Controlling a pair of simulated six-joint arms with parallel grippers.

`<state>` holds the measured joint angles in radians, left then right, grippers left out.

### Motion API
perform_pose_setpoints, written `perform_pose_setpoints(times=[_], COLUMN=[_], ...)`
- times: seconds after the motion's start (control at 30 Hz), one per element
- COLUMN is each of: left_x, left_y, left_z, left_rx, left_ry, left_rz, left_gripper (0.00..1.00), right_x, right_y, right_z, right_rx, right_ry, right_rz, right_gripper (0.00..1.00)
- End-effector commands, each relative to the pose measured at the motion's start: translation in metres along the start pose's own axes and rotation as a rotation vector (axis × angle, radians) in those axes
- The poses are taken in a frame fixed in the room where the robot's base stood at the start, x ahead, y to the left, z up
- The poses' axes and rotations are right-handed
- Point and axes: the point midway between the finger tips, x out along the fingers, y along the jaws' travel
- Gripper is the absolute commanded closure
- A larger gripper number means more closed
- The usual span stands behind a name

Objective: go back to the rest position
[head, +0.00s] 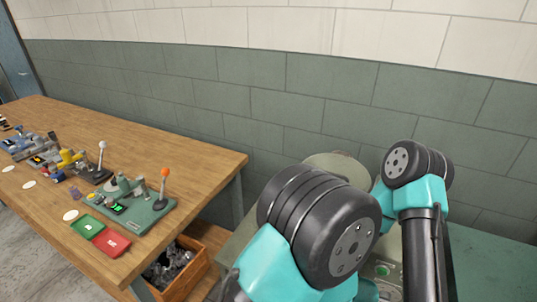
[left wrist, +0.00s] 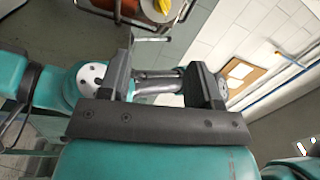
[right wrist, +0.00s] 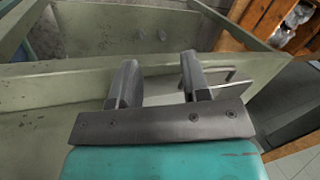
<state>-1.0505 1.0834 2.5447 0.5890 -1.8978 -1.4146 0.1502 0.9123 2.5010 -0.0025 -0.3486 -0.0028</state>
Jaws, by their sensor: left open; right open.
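My left gripper (left wrist: 163,62) shows in the left wrist view with its two dark fingers apart. A dark grey cylinder, which looks like part of my own arm, lies beyond them. I see nothing held. My right gripper (right wrist: 160,62) shows in the right wrist view, also open and empty, in front of a pale green metal frame (right wrist: 85,75). In the head view only my teal and black arm joints show, at centre and right. Both grippers are out of sight there.
A wooden bench (head: 185,140) at left carries a green base (head: 150,215) with an orange-knobbed lever (head: 163,182), a green tray (head: 87,226), a red tray (head: 111,241) and several small devices. A wooden crate (head: 190,272) with metal parts stands below. A pale green machine (head: 340,163) is partly hidden behind my arms.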

Motion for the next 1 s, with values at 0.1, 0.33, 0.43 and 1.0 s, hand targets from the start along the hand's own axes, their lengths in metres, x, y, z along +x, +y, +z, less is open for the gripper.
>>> perform_pose_setpoints(times=[0.1, 0.33, 0.43, 1.0], left_x=[0.006, 0.017, 0.017, -0.046], left_y=[0.008, 0.044, 0.063, 0.147], left_z=[0.016, 0.078, 0.107, 0.252], left_rx=[-0.058, -0.309, -0.442, -1.190], left_ry=[-0.034, -0.176, -0.256, -0.813], left_rz=[0.048, 0.233, 0.319, 0.666], left_gripper=[0.42, 0.42, 0.42, 0.42], right_x=[0.000, 0.000, 0.000, 0.000], right_y=[0.000, 0.000, 0.000, 0.000], right_z=[0.000, 0.000, 0.000, 0.000], right_rx=[0.000, 0.000, 0.000, 0.000], right_ry=[0.000, 0.000, 0.000, 0.000], right_rz=[0.000, 0.000, 0.000, 0.000], right_gripper=[0.57, 0.57, 0.57, 0.57])
